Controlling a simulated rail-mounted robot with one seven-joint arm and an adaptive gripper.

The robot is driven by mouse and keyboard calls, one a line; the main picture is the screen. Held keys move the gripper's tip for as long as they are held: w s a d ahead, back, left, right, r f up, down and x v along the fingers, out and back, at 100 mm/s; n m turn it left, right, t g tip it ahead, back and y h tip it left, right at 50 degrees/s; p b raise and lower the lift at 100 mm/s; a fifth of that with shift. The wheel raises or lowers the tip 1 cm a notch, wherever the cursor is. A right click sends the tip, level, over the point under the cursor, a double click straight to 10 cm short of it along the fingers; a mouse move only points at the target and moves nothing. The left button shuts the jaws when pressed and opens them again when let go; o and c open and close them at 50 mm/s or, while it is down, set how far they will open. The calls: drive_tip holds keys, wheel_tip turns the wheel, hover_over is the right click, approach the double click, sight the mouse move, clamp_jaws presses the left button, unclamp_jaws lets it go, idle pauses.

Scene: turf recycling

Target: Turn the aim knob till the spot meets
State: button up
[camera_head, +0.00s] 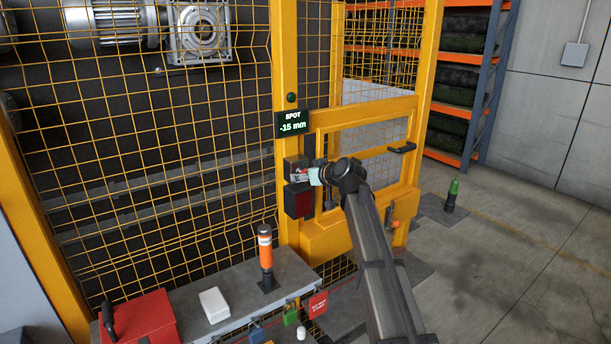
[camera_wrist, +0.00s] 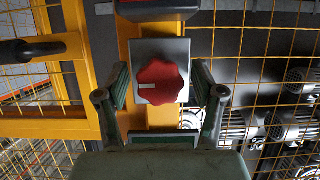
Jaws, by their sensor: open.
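The red lobed aim knob (camera_wrist: 160,82) sits on a grey plate (camera_wrist: 178,50) on a yellow post. A white mark on the knob points left in the wrist view. My gripper (camera_wrist: 160,88) is open, with one finger on each side of the knob, apart from it. In the head view my gripper (camera_head: 314,175) is at the knob's box (camera_head: 294,167) and hides most of the knob. Above it, a display (camera_head: 293,124) reads "SPOT -15 mm". I cannot make out the spot itself.
A dark box with a red face (camera_head: 299,203) is just below the knob. Yellow mesh fence (camera_head: 160,150) and a yellow gate (camera_head: 368,118) flank the post. A bench (camera_head: 236,292) below holds a red box (camera_head: 141,318), a white block (camera_head: 215,305) and an orange beacon (camera_head: 265,249).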

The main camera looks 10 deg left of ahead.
drive_tip(key=c, duration=1.2)
drive_tip(key=shift+o, duration=0.2)
drive_tip(key=shift+f+b, duration=0.1)
drive_tip(key=shift+b, duration=0.45)
drive_tip(key=m+g+y+b, duration=0.1)
drive_tip(key=m+b, duration=0.1)
drive_tip(key=shift+w+b, duration=0.1)
drive_tip(key=shift+b, duration=0.3)
drive_tip(key=shift+m+g+y+b, duration=0.5)
drive_tip(key=shift+m+y+b, duration=0.4)
drive_tip(key=shift+m+b, duration=0.55)
drive_tip(key=o, duration=1.2)
drive_tip(key=shift+c, duration=0.2)
